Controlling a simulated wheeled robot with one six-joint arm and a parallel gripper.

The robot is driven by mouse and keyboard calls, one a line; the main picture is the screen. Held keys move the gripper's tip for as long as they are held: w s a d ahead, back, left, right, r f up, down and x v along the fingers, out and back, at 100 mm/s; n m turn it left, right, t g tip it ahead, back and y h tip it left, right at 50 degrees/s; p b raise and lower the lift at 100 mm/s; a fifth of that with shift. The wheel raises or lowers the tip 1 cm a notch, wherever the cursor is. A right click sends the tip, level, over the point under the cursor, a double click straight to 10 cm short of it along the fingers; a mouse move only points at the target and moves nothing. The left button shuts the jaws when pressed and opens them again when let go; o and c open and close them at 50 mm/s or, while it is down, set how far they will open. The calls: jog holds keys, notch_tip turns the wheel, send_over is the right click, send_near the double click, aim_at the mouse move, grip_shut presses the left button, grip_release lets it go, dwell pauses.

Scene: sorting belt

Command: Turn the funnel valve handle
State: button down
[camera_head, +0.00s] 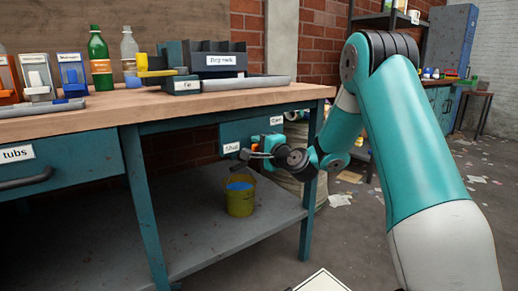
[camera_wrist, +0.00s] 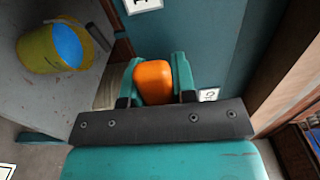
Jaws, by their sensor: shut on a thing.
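An orange, rounded handle (camera_wrist: 153,84) sits between the two teal fingers of my gripper (camera_wrist: 156,72) in the wrist view. The fingers are shut on its sides. I take it to be the valve handle. A teal panel (camera_wrist: 212,35) lies just beyond it. In the head view my gripper (camera_head: 262,150) is under the bench top, close to the front of a teal box (camera_head: 233,131) with small white labels. My own wrist hides most of the handle there. No funnel body can be made out in either view.
A yellow bucket (camera_head: 240,204) with blue contents stands on the grey lower shelf (camera_head: 190,235), below and left of my gripper. The wooden bench top (camera_head: 200,100) overhangs the gripper and carries bottles, bins and a dark rack (camera_head: 215,62). A bench leg (camera_head: 311,215) stands to the right.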

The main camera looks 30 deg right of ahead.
jog(key=shift+f, duration=0.15)
dwell(0.3)
jog(key=c, duration=0.9)
grip_release()
jog(key=shift+s, duration=0.1)
jog(key=s+b, duration=0.3)
jog(key=s, duration=0.2)
jog(key=s+b, duration=0.3)
jog(key=s, duration=0.3)
jog(key=s+b, duration=0.4)
jog(key=s, duration=0.2)
jog(key=shift+s+d, duration=0.1)
jog(key=shift+d, duration=0.2)
jog(key=shift+a, duration=0.1)
